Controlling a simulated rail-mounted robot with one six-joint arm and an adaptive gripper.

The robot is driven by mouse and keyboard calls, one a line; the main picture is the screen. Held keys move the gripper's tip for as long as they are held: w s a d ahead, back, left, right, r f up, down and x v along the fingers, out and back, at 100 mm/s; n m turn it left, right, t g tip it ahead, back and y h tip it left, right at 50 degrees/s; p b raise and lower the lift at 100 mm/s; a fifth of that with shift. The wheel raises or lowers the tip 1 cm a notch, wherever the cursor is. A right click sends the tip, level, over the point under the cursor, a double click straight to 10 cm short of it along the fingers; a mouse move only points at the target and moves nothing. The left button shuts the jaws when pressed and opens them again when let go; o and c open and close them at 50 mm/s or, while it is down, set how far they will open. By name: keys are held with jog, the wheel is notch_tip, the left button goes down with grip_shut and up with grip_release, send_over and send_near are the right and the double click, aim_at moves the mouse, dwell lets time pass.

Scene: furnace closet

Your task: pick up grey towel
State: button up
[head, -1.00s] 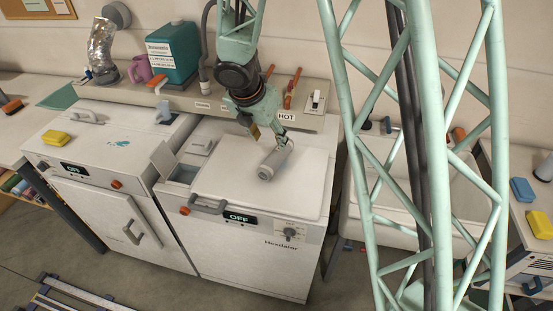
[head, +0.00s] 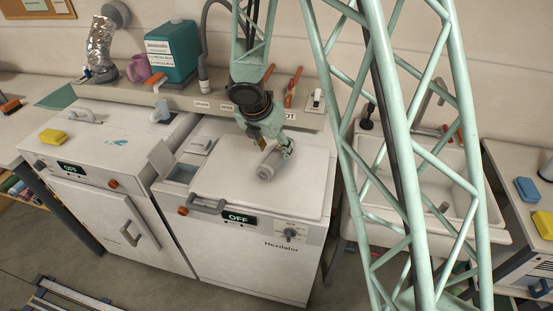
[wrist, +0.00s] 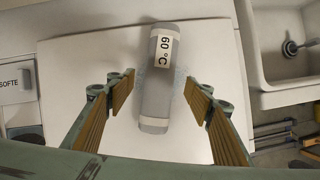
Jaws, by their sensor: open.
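The grey towel is a rolled grey cylinder (head: 269,163) with a pale band near each end. It lies on the white top of the right-hand machine (head: 238,180). In the wrist view the towel (wrist: 158,85) shows upright in the picture with a white "60 °C" label near its far end. My gripper (head: 270,148) is over the towel in the head view. In the wrist view its two tan-padded fingers (wrist: 160,85) are spread wide, one on each side of the towel, with gaps on both sides. Nothing is held.
A ledge with a teal jug (head: 172,55), a pink mug (head: 136,67) and orange-handled valves (head: 297,82) runs behind the machines. A sink (head: 462,192) stands to the right. A yellow sponge (head: 53,137) lies on the left machine. The machine top around the towel is clear.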

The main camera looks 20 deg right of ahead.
aim_at(276, 153)
jog(key=shift+b+x, duration=0.9)
jog(key=shift+x, duration=1.65)
jog(key=shift+c, duration=0.3)
jog(key=c, duration=1)
jog(key=shift+o, duration=0.2)
jog(key=shift+r, duration=0.1)
jog(key=shift+r+p, duration=0.9)
jog(key=shift+r, duration=0.9)
jog(key=s+a+b, duration=0.1)
jog(key=s+a, duration=0.1)
jog(key=s, duration=0.2)
jog(key=s+a, duration=0.3)
jog(key=s, duration=0.2)
jog(key=s+a+r+b, duration=0.1)
jog(key=s+a, duration=0.2)
jog(key=s, duration=0.1)
jog(key=shift+s+a+r+b, duration=0.1)
jog(key=shift+s+a+b, duration=0.15)
jog(key=shift+b, duration=0.05)
